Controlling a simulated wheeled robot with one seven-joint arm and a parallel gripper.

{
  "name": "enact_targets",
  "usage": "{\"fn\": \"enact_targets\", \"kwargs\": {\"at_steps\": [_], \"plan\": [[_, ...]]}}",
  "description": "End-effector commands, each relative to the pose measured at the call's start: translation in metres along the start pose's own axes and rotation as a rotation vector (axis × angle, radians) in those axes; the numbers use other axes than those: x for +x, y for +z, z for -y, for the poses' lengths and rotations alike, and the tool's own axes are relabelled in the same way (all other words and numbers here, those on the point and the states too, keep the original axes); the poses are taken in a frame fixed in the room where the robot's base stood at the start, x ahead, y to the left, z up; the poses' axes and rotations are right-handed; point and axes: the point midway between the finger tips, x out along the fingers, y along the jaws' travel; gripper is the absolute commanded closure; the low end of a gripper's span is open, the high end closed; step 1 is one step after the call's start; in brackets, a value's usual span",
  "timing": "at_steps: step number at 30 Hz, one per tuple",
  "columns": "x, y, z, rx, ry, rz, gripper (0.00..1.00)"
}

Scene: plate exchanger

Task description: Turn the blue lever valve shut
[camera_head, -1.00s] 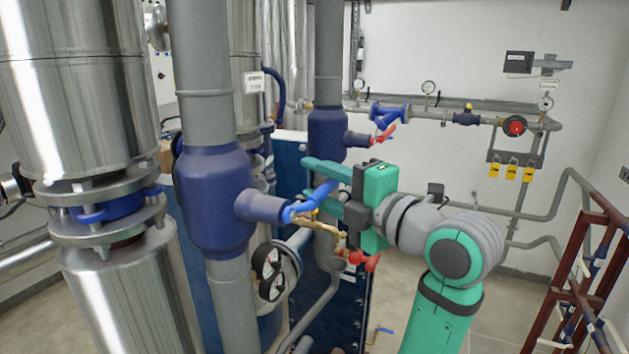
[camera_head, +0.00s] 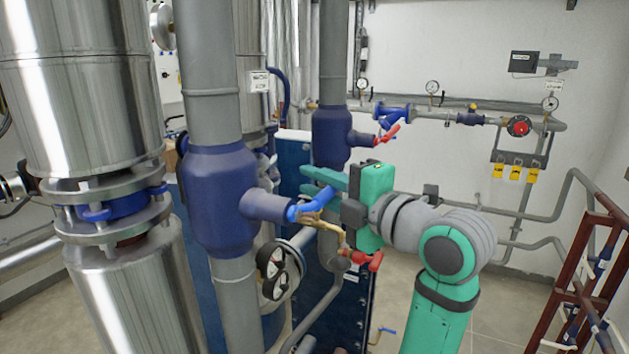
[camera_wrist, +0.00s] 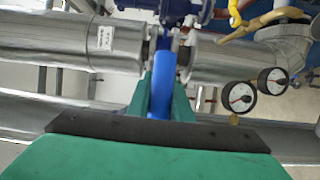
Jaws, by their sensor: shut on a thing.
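The blue lever (camera_head: 314,203) sticks out to the right from the stem of a large blue valve body (camera_head: 222,200) on a thick grey vertical pipe. My gripper (camera_head: 322,184) reaches in from the right and is shut on the lever's outer part. In the wrist view the blue lever (camera_wrist: 162,84) runs between my gripper's two green fingers (camera_wrist: 161,100). The lever's outer end is partly hidden by the gripper in the head view.
A brass fitting with a red handle (camera_head: 367,260) sits just below my gripper. Two round gauges (camera_wrist: 254,91) are close by. A second blue valve with a red lever (camera_head: 388,133) is behind. A brown rack (camera_head: 585,280) stands at the right.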

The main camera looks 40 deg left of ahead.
Motion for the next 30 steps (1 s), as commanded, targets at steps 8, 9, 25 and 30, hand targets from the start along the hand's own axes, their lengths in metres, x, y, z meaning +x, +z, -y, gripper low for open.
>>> {"fn": "enact_targets", "kwargs": {"at_steps": [8,9,25,30], "plan": [[-0.003,0.005,0.003,0.011,-0.005,0.009,0.74],[-0.003,0.005,0.003,0.011,-0.005,0.009,0.64],[-0.019,0.0,0.002,0.007,-0.003,-0.001,0.62],[-0.054,0.004,0.002,0.006,-0.003,0.006,0.62]]}}
